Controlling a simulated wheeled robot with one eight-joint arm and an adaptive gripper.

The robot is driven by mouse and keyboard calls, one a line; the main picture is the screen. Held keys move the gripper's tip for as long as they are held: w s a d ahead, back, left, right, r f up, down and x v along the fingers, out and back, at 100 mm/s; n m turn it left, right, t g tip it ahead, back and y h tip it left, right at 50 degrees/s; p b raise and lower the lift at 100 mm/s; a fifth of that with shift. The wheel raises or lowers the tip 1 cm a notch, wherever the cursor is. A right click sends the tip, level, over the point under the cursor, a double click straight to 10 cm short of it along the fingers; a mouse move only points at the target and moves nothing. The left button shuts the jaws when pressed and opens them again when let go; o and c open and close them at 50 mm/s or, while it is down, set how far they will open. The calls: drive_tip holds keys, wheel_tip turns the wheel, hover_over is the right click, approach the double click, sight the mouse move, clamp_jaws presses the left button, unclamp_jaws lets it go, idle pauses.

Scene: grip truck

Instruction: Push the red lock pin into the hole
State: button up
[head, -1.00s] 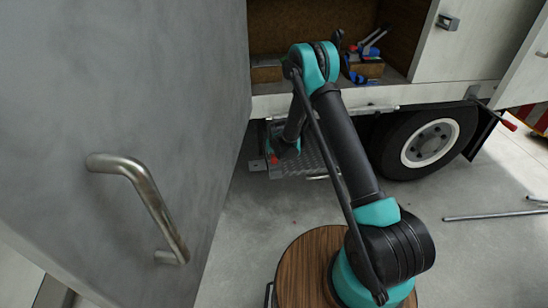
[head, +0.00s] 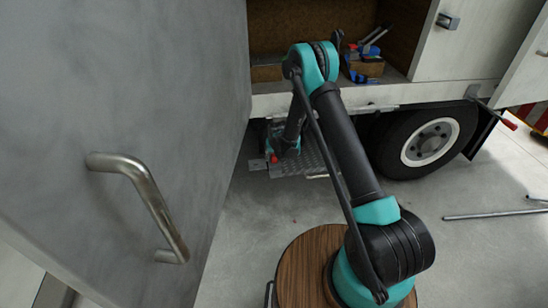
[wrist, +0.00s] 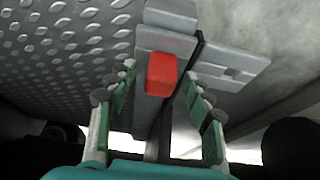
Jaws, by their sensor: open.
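The red lock pin (wrist: 161,74) shows in the wrist view as a small red block on a grey metal bracket (wrist: 170,42), beside the tread-plate step. My gripper (wrist: 160,88) is open, with its green-padded fingers to the left and right of the red pin. I see a gap between the pin and the fingers on each side. In the head view the red pin (head: 274,159) is a small red spot at the end of my arm, under the truck body. The hole cannot be made out in either view, and the gripper's fingertips are hard to see in the head view.
The tread-plate step (head: 305,160) is close beside my gripper. A grey door with a metal handle (head: 150,205) fills the left. The truck wheel (head: 428,143) stands to the right. Tools lie in the open compartment (head: 365,62) above. Metal bars (head: 495,214) lie on the floor at right.

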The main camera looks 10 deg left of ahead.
drive_tip(key=v, duration=1.2)
drive_tip(key=s+d+r+m, duration=0.2)
drive_tip(key=s+d+r, duration=1)
drive_tip(key=d+r, duration=0.4)
drive_tip(key=s+d, duration=0.6)
drive_tip(key=s, duration=0.5)
drive_tip(key=s+d+m+h, duration=0.1)
drive_tip(key=s+d, duration=0.5)
drive_tip(key=s, duration=0.5)
drive_tip(key=shift+r, duration=0.5)
drive_tip(key=shift+w+a, duration=0.1)
